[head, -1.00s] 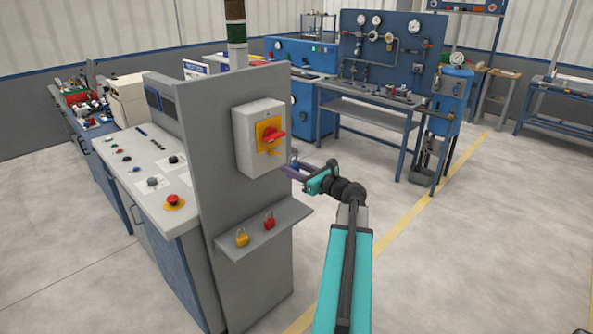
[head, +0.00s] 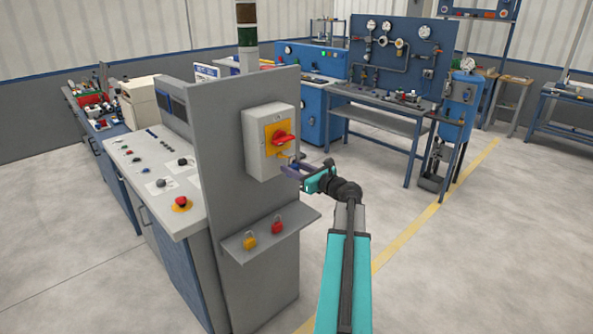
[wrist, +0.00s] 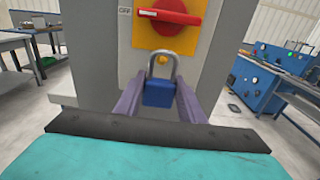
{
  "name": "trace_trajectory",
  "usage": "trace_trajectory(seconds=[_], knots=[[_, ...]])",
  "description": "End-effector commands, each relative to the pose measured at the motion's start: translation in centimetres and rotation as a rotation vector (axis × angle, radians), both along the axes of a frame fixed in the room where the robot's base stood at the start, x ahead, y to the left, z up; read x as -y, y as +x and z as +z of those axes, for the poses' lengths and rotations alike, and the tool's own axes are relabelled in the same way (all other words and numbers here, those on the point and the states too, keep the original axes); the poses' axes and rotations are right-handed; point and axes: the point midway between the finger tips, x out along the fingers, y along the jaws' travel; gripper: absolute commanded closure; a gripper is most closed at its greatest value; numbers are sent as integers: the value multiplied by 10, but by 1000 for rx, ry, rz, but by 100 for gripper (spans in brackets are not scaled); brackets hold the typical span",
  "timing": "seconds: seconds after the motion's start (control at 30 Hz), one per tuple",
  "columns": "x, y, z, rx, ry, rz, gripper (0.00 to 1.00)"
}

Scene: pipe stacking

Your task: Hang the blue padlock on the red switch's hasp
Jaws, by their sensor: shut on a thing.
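The blue padlock (wrist: 159,93) is held between the purple fingers of my gripper (wrist: 160,100), shackle upward, in the wrist view. The red switch (head: 283,139) sits on a yellow plate on a grey box, and its handle (wrist: 169,12) lies sideways by the OFF mark in the wrist view. The yellow hasp (wrist: 161,61) is below the handle, partly hidden behind the shackle. In the head view my gripper (head: 290,170) is close to the lower right of the box. I cannot tell whether the shackle touches the hasp.
A yellow padlock (head: 249,241) and a red padlock (head: 277,227) stand on the grey shelf (head: 262,237) below the switch box. The grey panel (head: 215,130) stands behind the box. Open floor lies to the right of my arm.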

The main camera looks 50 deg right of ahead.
Motion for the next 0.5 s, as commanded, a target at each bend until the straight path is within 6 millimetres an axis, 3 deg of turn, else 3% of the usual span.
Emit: trace_trajectory(seconds=[0.5], knots=[[2, 24, -2, 0, 0, 1, 88]])
